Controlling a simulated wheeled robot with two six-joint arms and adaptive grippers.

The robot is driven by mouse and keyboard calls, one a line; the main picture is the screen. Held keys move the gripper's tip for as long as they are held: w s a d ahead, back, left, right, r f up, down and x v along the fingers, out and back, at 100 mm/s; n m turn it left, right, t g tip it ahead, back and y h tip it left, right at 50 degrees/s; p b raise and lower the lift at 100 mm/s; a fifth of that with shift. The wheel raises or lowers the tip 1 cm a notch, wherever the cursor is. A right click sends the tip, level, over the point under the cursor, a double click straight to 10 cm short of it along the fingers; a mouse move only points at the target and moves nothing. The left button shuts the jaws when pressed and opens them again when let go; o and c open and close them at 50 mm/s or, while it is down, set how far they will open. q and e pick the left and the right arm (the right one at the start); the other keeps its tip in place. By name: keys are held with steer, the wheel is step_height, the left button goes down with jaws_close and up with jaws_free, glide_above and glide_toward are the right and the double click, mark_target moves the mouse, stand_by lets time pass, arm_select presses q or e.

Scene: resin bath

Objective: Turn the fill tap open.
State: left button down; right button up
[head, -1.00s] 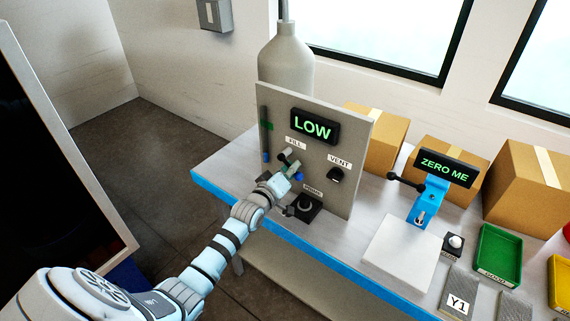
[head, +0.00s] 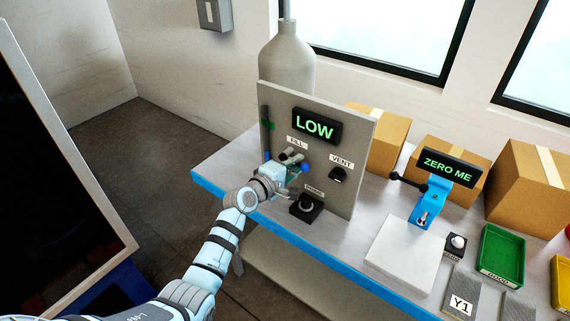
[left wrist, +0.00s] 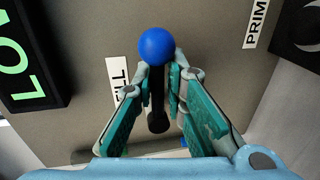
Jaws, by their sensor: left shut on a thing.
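The fill tap has a black lever with a blue ball knob (head: 306,167), on the grey panel (head: 345,125) under the FILL label (head: 297,140). The left wrist view shows the blue ball (left wrist: 156,46) just beyond my fingertips, with the black lever (left wrist: 157,110) running back between them. My left gripper (head: 292,168) is shut on this lever; its fingers (left wrist: 161,82) also show in the left wrist view. In the head view, the lever points to the right and slightly down, and its middle is hidden by the gripper. My right gripper is not in view.
The panel's display (head: 316,126) reads LOW. A black VENT knob (head: 338,174) is to the right, and a black PRIME button box (head: 306,207) sits below on the bench. A grey cylinder (head: 286,65) stands behind. A blue-edged bench (head: 215,186) carries a scale, trays and boxes rightward.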

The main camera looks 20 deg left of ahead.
arm_select(q)
steer(key=shift+d, duration=0.1)
stand_by(0.3)
steer(key=c, duration=1.7)
jaws_free()
steer(key=shift+r, duration=0.1)
steer(key=shift+s, duration=0.1)
steer(key=v, duration=1.2)
steer(key=shift+r, duration=0.1)
